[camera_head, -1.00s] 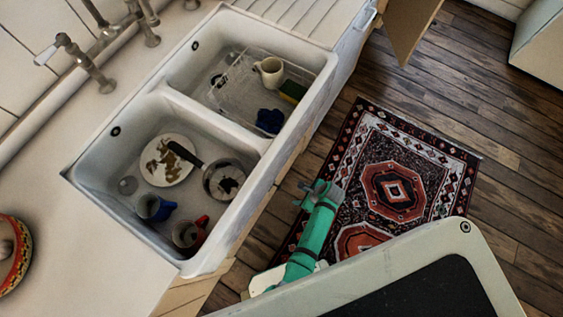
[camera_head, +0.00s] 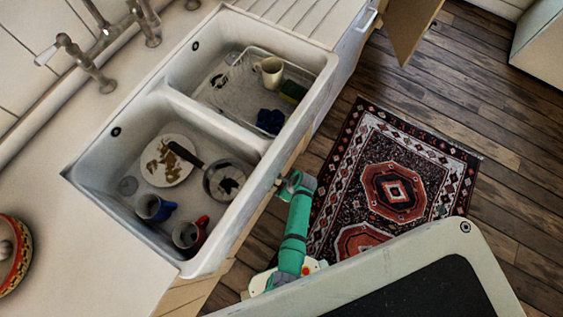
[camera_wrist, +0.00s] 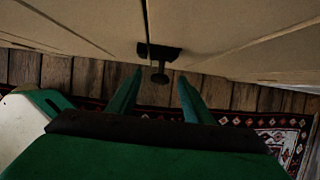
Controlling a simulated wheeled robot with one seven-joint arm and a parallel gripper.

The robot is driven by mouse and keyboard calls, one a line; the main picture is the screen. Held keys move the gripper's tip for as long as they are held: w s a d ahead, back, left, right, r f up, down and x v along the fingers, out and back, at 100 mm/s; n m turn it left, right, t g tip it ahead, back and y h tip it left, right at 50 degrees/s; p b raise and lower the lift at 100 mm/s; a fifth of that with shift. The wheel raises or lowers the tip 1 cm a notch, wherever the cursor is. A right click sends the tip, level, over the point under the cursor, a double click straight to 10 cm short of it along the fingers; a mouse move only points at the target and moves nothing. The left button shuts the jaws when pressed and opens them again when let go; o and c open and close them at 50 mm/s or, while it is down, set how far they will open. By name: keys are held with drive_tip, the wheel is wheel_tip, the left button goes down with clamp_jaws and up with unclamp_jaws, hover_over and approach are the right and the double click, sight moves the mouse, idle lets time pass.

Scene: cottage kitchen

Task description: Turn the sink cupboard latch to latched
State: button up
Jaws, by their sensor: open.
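The sink cupboard latch (camera_wrist: 159,72) shows in the wrist view as a small dark piece on the cream cupboard front, at the gap between two doors. Its knob hangs below a dark plate; I cannot tell its exact turn. My gripper (camera_wrist: 155,88) is open, its two green fingers on either side of the latch knob in the picture, with nothing between them that I can see it touching. In the head view my gripper (camera_head: 297,182) is beside the sink's front, and the latch is hidden below the sink edge.
The white double sink (camera_head: 180,105) holds mugs, a plate, a pan and a dish rack. A patterned rug (camera_head: 395,190) lies on the wooden floor. An open cupboard door (camera_head: 408,30) stands at the top right.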

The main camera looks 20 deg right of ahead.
drive_tip(key=c, duration=1.1)
drive_tip(key=shift+o, duration=0.2)
drive_tip(key=shift+s, duration=0.15)
drive_tip(key=n+t+h, duration=0.1)
drive_tip(key=t+h, duration=0.2)
drive_tip(key=s+a+f+n+t+h, duration=0.1)
drive_tip(key=t+h, duration=0.2)
drive_tip(key=a+f+n+t+h, duration=0.1)
drive_tip(key=t+h, duration=0.1)
drive_tip(key=h, duration=0.1)
drive_tip(key=shift+s+t, duration=0.3)
drive_tip(key=shift+t, duration=0.1)
drive_tip(key=shift+f+t+h, duration=0.1)
drive_tip(key=shift+t+h, duration=0.3)
drive_tip(key=shift+h, duration=0.2)
drive_tip(key=shift+n, duration=0.3)
